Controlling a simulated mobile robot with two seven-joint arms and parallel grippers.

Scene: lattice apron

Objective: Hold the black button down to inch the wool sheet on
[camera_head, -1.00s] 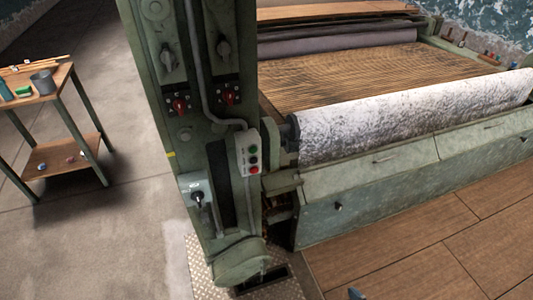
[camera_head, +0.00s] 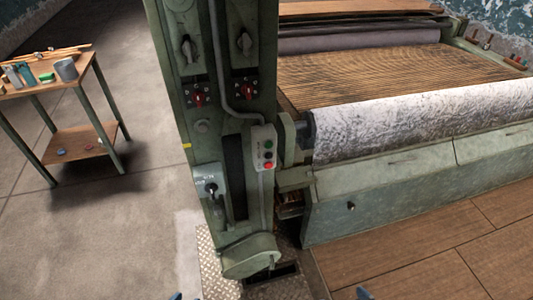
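A small pale push-button box (camera_head: 263,148) is fixed to the right side of the green machine column. It has a red button (camera_head: 267,166) lowest, with green and dark buttons above it; they are too small to tell which is black. The white-grey wool sheet (camera_head: 410,122) lies over the roller at the front of the slatted bed. Only small blue tips show at the bottom edge, seemingly my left gripper (camera_head: 175,296) and my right gripper (camera_head: 364,293). Both are far below the button box, and their fingers are cut off by the frame.
The green column (camera_head: 205,130) carries red switches, a grey conduit and a lower lever box (camera_head: 211,187). A green front panel (camera_head: 385,195) runs below the wool. A small table (camera_head: 50,84) with tools stands at left on open concrete. Wooden flooring (camera_head: 420,268) is clear at right.

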